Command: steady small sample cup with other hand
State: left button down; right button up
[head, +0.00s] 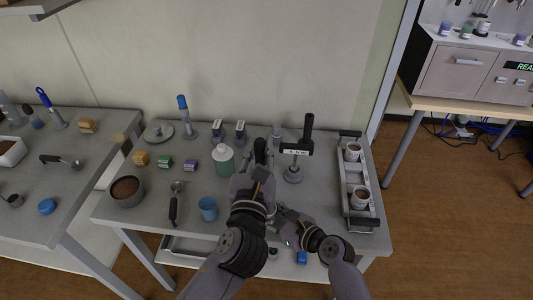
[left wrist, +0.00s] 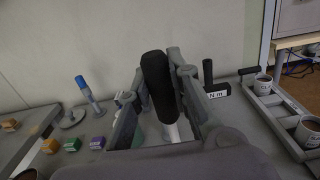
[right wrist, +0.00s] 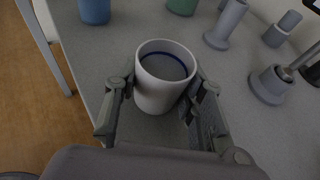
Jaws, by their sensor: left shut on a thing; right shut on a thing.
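The small sample cup (right wrist: 150,92) is white and upright in the right wrist view, with a grey surface and a dark blue ring inside. My right gripper (right wrist: 157,108) is shut around it, one finger on each side. In the head view my right gripper (head: 284,210) is low at the table's front, and the cup is hidden there. My left gripper (head: 260,168) is shut on a black handle (left wrist: 158,85), held upright; a pale shaft shows below it in the left wrist view. The handle's lower end is hidden.
A tray (head: 372,208) with two soil-filled cups stands at the right. A tool with an "N m" display (head: 296,149) stands behind my grippers. A green bottle (head: 223,163) and a blue cup (head: 208,208) stand to the left. A soil bowl (head: 126,190) is further left.

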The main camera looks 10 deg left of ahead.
pick_arm(q)
jog(key=w+a+r, duration=0.2)
jog(key=a+r, duration=0.1)
jog(key=a, duration=0.3)
dwell(0.5)
jog(key=shift+r, duration=0.1)
pick_arm(e)
jog(key=o, duration=1.4)
jog(key=shift+c, duration=0.2)
